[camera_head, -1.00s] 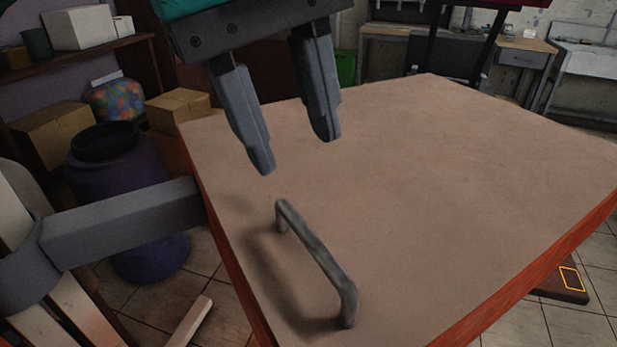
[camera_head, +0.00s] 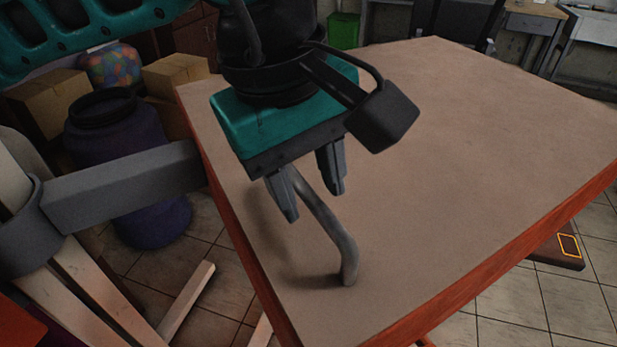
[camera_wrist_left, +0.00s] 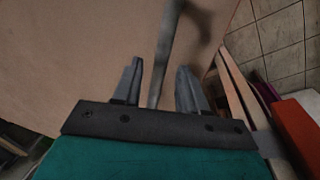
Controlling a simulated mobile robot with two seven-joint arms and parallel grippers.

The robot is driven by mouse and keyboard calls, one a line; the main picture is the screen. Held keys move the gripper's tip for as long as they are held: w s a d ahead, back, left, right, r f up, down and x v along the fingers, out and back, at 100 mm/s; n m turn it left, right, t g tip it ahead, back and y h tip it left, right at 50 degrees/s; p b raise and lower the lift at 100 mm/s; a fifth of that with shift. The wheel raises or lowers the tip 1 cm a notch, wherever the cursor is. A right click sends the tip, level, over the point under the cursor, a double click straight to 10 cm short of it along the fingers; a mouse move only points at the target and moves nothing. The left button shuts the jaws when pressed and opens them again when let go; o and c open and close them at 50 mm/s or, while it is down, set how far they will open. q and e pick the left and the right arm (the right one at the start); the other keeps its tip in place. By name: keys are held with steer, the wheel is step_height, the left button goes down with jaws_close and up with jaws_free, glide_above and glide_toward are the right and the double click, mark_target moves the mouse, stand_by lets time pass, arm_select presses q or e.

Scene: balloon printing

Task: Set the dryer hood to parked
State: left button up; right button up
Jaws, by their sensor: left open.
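The dryer hood (camera_head: 450,150) shows as a broad tan panel with red edges and a grey bar handle (camera_head: 337,240) on its near left part. My left gripper (camera_head: 315,207) is open, with its fingertips down at the far end of the handle. In the left wrist view the handle (camera_wrist_left: 168,50) runs between the two open fingers (camera_wrist_left: 158,85), apart from both. The far end of the handle is partly hidden by the gripper in the head view. My right gripper is not in view.
A grey arm bracket (camera_head: 125,190) joins the hood's left side to a post. A purple barrel (camera_head: 125,160) and cardboard boxes (camera_head: 45,100) stand at the left. A green bin (camera_head: 344,31) and a workbench (camera_head: 535,20) are behind.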

arm_select(q)
steer(key=shift+f, duration=0.1)
steer(key=shift+c, duration=0.3)
jaws_close()
stand_by(0.4)
